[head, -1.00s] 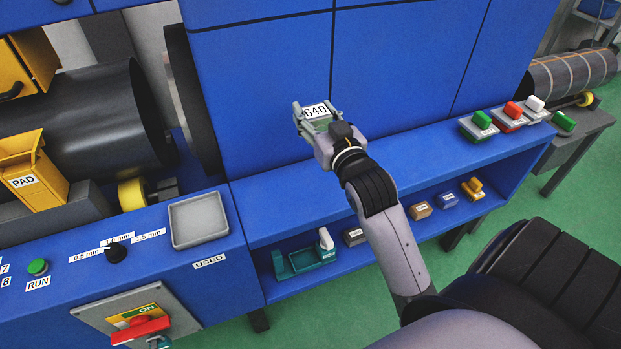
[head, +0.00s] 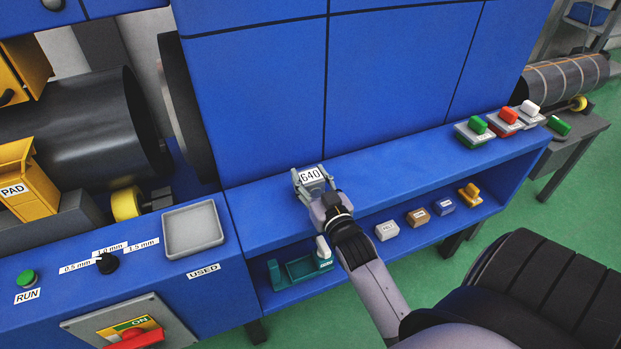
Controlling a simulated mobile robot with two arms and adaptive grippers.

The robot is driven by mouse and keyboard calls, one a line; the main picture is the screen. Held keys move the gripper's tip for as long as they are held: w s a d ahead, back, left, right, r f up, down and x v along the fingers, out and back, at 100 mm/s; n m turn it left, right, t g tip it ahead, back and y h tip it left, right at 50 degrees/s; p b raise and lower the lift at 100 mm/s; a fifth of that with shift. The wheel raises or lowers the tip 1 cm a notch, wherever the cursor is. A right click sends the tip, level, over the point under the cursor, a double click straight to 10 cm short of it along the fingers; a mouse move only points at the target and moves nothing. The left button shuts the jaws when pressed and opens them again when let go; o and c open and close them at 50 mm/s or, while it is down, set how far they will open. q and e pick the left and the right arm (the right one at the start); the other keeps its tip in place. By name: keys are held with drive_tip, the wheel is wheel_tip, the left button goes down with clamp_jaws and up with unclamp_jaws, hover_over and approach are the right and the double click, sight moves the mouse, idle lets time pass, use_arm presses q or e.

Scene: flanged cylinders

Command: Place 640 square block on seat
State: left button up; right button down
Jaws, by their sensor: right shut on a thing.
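A block labelled 640 (head: 311,176) shows its white label upward. My right gripper (head: 313,185) is shut on it, with a finger on each side. They are at the top surface of the blue bench (head: 405,161), near its left end; I cannot tell whether the block touches it. The seat is not labelled in this view, and I cannot tell which thing it is. My left gripper is not in view.
A teal holder (head: 299,270) with a white-handled part, and grey (head: 387,230), brown (head: 418,217), blue (head: 443,206) and yellow (head: 470,195) pieces lie on the lower shelf. Green, red and white-handled blocks stand at the bench's right end. A grey tray (head: 193,229) is left.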

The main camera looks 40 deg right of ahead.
idle(0.3)
drive_tip(key=c, duration=1.3)
unclamp_jaws()
drive_tip(key=shift+f, duration=0.15)
drive_tip(key=o, duration=0.5)
drive_tip(key=shift+c, duration=0.2)
